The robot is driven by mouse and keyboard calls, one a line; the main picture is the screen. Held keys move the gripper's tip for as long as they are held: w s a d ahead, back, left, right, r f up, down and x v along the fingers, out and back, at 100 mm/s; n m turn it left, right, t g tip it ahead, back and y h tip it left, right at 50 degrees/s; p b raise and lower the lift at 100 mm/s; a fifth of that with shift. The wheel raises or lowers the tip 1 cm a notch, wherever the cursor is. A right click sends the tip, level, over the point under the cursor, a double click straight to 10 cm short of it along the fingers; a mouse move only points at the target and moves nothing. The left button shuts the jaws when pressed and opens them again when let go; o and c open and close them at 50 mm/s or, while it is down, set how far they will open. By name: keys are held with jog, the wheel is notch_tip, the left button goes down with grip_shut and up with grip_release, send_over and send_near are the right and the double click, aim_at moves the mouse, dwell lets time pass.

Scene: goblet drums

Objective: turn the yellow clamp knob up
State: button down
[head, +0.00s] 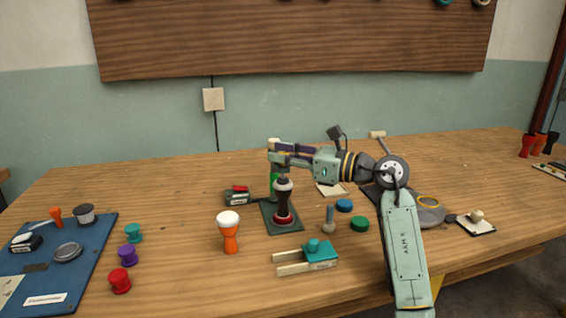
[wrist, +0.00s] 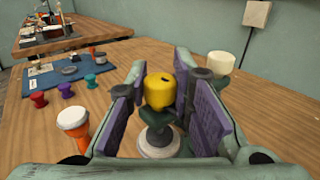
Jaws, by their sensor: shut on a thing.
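The yellow clamp knob (wrist: 160,92) sits between the purple pads of my gripper (wrist: 163,100) in the wrist view, and my gripper is shut on it. A dark slot mark shows on the knob's face. Below the knob is a drum with a pale head (wrist: 158,142). In the head view my gripper (head: 277,155) is above this dark drum (head: 283,203), which stands upright on the green clamp stand (head: 292,226) over a red ring. My gripper hides the knob in the head view.
A cream-topped post (wrist: 221,64) stands close beside my gripper. An orange drum (head: 229,233) stands left of the stand, and a teal block with wooden prongs (head: 318,252) lies in front. Colored spools and a blue mat (head: 90,265) are at the left. The wooden table has free room between them.

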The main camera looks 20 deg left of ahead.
aim_at(283, 153)
jog(key=n+g, duration=0.2)
jog(key=g, duration=0.1)
jog(key=n+g+p, duration=0.1)
jog(key=n+g, duration=0.1)
jog(key=g, duration=0.2)
jog(key=shift+a+r+h, duration=0.1)
jog(key=shift+h, duration=0.3)
jog(key=n+g+h+p, duration=0.1)
jog(key=n+g+p, duration=0.1)
jog(key=n+g, duration=0.1)
jog(key=shift+g+h+p, duration=0.3)
jog(key=shift+g+h, duration=0.1)
jog(key=shift+g, duration=0.3)
jog(key=shift+f+n+g+h, duration=0.2)
jog(key=shift+n+g+h, duration=0.1)
jog(key=shift+n, duration=0.2)
jog(key=c, duration=1.4)
grip_release()
jog(key=shift+r, duration=0.1)
jog(key=shift+r, duration=0.1)
notch_tip(283, 153, up, 10)
jog(key=shift+f, duration=0.1)
